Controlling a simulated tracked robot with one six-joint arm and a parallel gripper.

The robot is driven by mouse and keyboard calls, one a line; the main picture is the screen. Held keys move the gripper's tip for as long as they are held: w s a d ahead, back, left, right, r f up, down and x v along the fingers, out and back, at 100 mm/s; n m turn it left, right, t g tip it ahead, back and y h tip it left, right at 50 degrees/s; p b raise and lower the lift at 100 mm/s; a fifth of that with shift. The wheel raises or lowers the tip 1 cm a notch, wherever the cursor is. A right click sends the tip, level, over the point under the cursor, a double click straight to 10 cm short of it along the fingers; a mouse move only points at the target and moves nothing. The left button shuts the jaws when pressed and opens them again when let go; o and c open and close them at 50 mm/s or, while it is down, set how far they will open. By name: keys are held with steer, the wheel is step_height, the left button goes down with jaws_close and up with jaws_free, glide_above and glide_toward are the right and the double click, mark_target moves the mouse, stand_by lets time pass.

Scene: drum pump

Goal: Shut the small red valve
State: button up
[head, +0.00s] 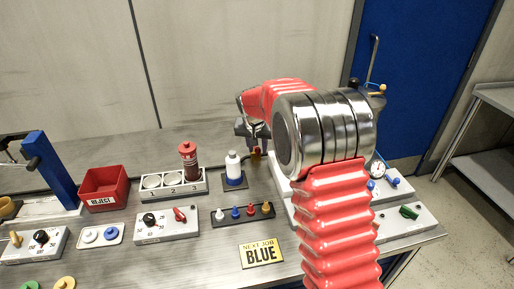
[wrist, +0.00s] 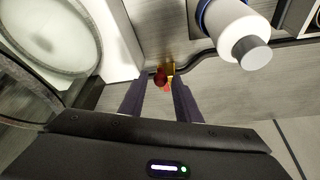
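The small red valve (wrist: 160,77) shows in the wrist view as a red handle on a yellow brass-coloured body. It sits between and slightly beyond my two fingertips. I cannot tell from these frames whether a finger touches the handle. In the head view my gripper (head: 252,133) is partly hidden behind my arm.
A dark hose (wrist: 200,70) runs by the valve. A white bottle with a blue band (head: 233,168) stands close on its left in the head view. A numbered rack (head: 172,192) holds a red-capped bottle (head: 188,160). A gauge (head: 377,169) stands right of my arm.

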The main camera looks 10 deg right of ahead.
steer(key=shift+o, duration=0.6)
steer(key=shift+r, duration=0.1)
steer(key=v, duration=1.3)
steer(key=shift+s+r, duration=0.15)
steer(key=shift+s, duration=0.1)
steer(key=shift+a, duration=0.1)
steer(key=s+f+n+g, duration=0.1)
steer(key=s+f+n, duration=0.25)
steer(key=s, duration=0.35)
steer(key=s+r+t, duration=0.1)
steer(key=s+r, duration=0.1)
steer(key=s, duration=1.3)
steer(key=s+r+t+y, duration=0.1)
steer(key=s, duration=1.5)
steer(key=shift+d+r+n+t+y, duration=0.3)
steer(key=shift+d+r+n, duration=0.05)
steer(key=shift+n, duration=0.1)
